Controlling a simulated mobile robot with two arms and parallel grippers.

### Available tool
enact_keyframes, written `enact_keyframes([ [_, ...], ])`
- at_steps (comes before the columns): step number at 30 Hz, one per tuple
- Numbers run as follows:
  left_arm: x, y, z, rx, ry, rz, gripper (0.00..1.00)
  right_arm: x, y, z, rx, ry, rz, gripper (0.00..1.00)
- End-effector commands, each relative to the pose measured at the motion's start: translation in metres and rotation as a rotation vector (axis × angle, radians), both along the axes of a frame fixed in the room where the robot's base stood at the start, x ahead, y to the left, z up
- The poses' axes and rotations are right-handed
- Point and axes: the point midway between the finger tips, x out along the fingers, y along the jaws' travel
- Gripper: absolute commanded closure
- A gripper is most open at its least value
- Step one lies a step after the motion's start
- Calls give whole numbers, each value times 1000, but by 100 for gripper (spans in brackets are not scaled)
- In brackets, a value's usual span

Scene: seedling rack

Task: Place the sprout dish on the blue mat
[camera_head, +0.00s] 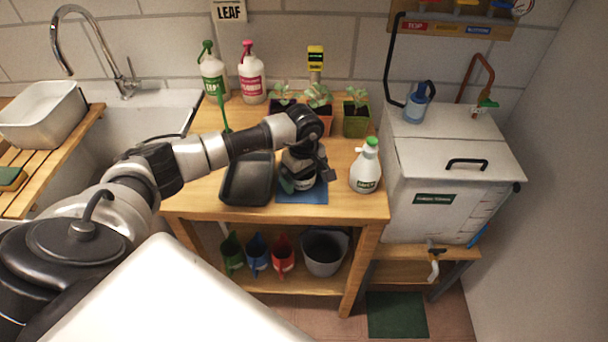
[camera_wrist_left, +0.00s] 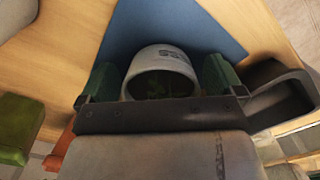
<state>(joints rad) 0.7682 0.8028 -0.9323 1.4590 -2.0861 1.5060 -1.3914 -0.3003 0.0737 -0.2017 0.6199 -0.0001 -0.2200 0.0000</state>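The sprout dish (camera_head: 303,182) is a small white pot with dark lettering. It stands on the blue mat (camera_head: 302,197) on the wooden bench, partly hidden by my left gripper (camera_head: 308,181). In the left wrist view the dish (camera_wrist_left: 161,58) shows its round opening with dark green inside, and the blue mat (camera_wrist_left: 215,32) spreads around it. The green-padded fingers of my left gripper (camera_wrist_left: 160,80) stand on both sides of the dish, open, with narrow gaps beside it. My right gripper is not in view.
A black tray (camera_head: 247,181) lies left of the mat. A white spray bottle (camera_head: 365,168) stands to its right. Potted seedlings (camera_head: 356,117) and bottles (camera_head: 252,75) line the back. A white lidded bin (camera_head: 440,185) stands right of the bench.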

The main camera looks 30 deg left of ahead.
Motion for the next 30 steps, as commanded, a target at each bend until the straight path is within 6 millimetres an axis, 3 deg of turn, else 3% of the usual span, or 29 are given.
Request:
enact_keyframes([
  [11, 1, 0, 8, 0, -2, 0, 0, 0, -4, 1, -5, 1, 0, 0],
  [24, 0, 1, 96, 2, -4, 0, 0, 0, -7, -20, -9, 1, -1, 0],
  [30, 0, 1, 119, 2, -2, 0, 0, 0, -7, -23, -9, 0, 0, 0],
])
